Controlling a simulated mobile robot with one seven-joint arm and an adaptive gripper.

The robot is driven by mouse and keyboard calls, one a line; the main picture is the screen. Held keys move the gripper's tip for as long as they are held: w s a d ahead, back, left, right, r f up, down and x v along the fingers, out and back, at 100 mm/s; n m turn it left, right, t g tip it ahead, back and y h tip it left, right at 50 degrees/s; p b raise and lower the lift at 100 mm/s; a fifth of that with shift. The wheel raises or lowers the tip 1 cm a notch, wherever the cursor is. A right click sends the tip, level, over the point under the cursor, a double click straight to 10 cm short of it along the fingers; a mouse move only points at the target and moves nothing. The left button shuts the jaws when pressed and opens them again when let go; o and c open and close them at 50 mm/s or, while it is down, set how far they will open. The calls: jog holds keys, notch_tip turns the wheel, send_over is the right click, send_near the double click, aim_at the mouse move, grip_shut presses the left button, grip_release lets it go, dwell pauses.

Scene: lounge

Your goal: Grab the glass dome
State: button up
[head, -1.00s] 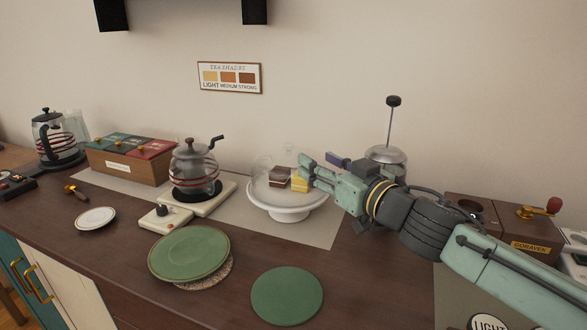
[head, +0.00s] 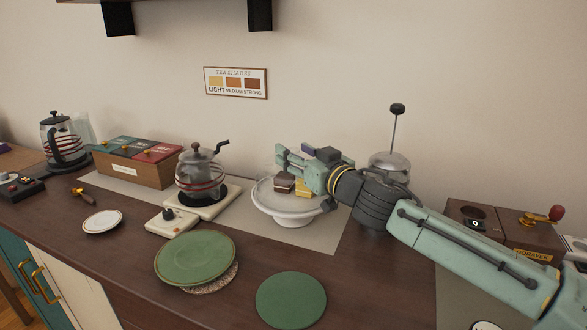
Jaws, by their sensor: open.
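The glass dome (head: 264,184) is clear and faint, over a white footed cake stand (head: 286,217) on the counter. Its left part shows; the rest is hidden behind my gripper. A dark brown cake piece (head: 284,183) and a yellow one (head: 303,188) are on the stand. My gripper (head: 282,161) is open, its fingers pointing left at the upper part of the dome. I cannot tell whether the fingers touch the dome or are in front of it.
A glass kettle (head: 200,176) on a burner stands left of the cake stand. A French press (head: 389,165) stands close behind my arm. A green plate (head: 195,257) and a green round mat (head: 291,300) lie in front. A wooden tea box (head: 135,163) is farther left.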

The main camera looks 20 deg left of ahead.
jog(key=shift+c, duration=0.2)
grip_shut()
dwell(0.3)
